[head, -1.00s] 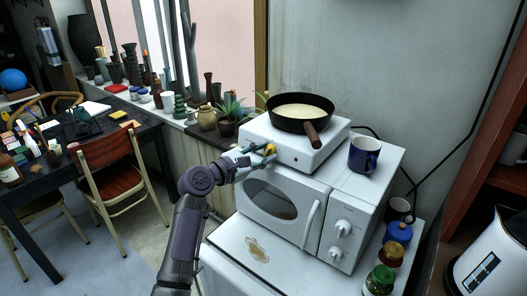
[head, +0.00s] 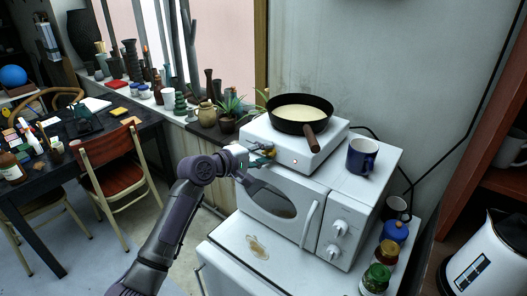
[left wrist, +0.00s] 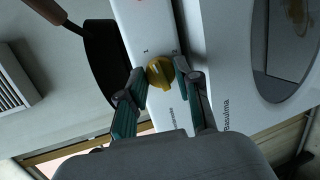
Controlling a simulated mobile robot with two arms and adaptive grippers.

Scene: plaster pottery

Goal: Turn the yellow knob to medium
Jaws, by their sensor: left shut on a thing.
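The yellow knob (left wrist: 160,72) is on the front face of the white hot plate (head: 318,157), at its left end. In the left wrist view it sits between the two teal fingertips of my left gripper (left wrist: 158,74). The gripper is shut on it. In the head view my left gripper (head: 262,154) reaches the hot plate's front from the left and mostly hides the knob. My right gripper is in neither view.
A black pan (head: 300,126) with pale contents stands on the hot plate, its brown handle pointing to the front. The hot plate stands on a white microwave (head: 318,212). A blue mug (head: 362,156) is to the right. Several jars stand lower right.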

